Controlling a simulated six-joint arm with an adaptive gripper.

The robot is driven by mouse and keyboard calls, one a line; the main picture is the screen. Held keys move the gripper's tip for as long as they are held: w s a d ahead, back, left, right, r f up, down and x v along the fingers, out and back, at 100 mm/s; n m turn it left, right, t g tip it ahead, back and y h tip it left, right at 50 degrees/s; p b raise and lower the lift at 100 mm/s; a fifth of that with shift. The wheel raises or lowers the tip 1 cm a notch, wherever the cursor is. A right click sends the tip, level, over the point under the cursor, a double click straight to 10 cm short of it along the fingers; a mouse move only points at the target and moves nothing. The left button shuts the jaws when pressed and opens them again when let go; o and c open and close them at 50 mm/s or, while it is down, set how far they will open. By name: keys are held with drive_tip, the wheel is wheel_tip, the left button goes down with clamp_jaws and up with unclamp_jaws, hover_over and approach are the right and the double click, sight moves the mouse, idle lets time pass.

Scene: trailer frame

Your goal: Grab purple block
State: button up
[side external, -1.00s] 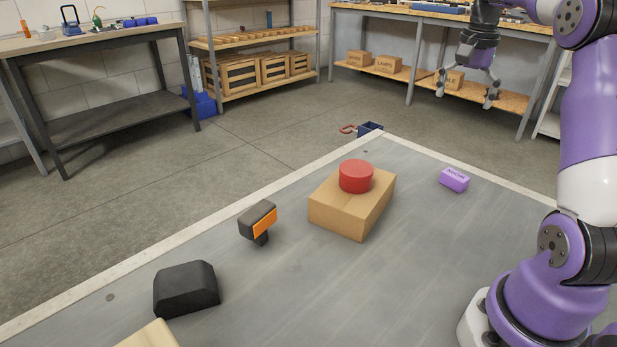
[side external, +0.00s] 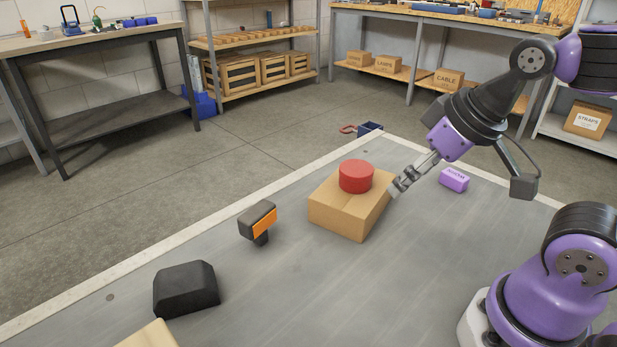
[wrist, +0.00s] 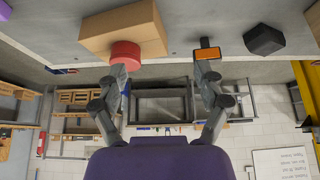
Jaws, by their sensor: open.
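The purple block (side external: 454,180) lies on the grey trailer bed (side external: 300,290) at its far right part, with faint lettering on top.
A red cylinder (side external: 356,176) stands on the cardboard box (side external: 338,217). A black-and-orange device (side external: 258,222) and a black block (side external: 186,289) are to the left. A blue container (side external: 369,128) is beyond the bed's edge. The bed's front middle is clear.

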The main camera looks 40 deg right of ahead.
drive_tip(key=n+g, duration=0.6)
drive_tip(key=n, duration=2.8)
hover_over(456, 174)
drive_tip(key=f, duration=1.1)
drive_tip(key=shift+a, duration=0.2)
drive_tip(key=f, duration=0.6)
drive_tip(key=shift+d, duration=0.2)
drive_tip(key=c, duration=1.2)
